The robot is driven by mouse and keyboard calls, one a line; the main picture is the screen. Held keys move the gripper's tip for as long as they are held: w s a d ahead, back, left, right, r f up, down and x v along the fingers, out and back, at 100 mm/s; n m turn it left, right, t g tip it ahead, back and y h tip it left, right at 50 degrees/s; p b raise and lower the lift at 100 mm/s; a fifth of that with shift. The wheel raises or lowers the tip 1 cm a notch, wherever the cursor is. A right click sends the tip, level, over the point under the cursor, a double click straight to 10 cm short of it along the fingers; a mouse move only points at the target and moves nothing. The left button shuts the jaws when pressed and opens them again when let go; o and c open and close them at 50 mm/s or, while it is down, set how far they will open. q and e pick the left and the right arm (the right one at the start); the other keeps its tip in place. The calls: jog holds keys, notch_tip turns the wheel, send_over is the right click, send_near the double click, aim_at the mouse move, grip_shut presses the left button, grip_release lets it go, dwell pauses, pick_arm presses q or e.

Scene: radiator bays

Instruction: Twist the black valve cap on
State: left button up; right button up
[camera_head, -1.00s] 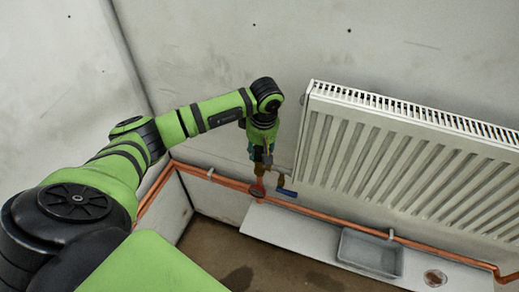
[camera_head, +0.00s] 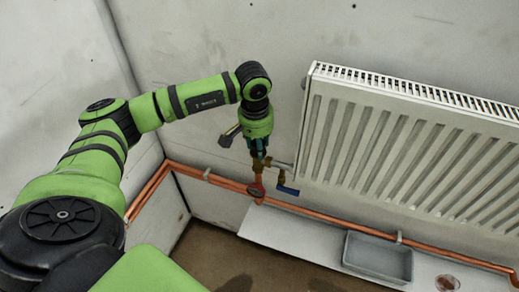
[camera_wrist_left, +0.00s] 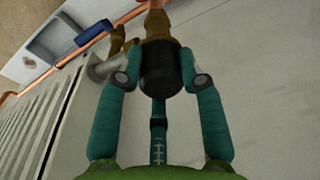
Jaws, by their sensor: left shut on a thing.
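The black valve cap (camera_wrist_left: 160,68) is ribbed and sits at the end of the brass valve (camera_wrist_left: 158,27) in the left wrist view. My left gripper (camera_wrist_left: 160,78) has its two teal fingers on either side of the cap and is shut on it. In the head view my left gripper (camera_head: 259,150) points down over the brass valve at the radiator's left end, and the cap is mostly hidden there by the fingers. The cap looks in line with the valve; whether its thread is engaged cannot be told. My right gripper is not in view.
The white radiator (camera_head: 400,145) stands close to the right of the gripper. Copper pipes (camera_head: 335,221) run along the wall. A grey tray (camera_head: 378,257) sits on a white board (camera_head: 290,238).

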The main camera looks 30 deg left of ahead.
pick_arm(q)
jog(key=shift+s+a+f, duration=0.15)
jog(key=shift+a, duration=0.1)
jog(key=o, duration=1)
jog(key=shift+o, duration=0.9)
jog(key=shift+a, duration=0.1)
jog(key=o, duration=0.7)
jog(key=shift+d+r, duration=0.2)
jog(key=shift+r, duration=0.1)
jog(key=shift+r+p, duration=2.35)
jog(key=shift+r, duration=1.55)
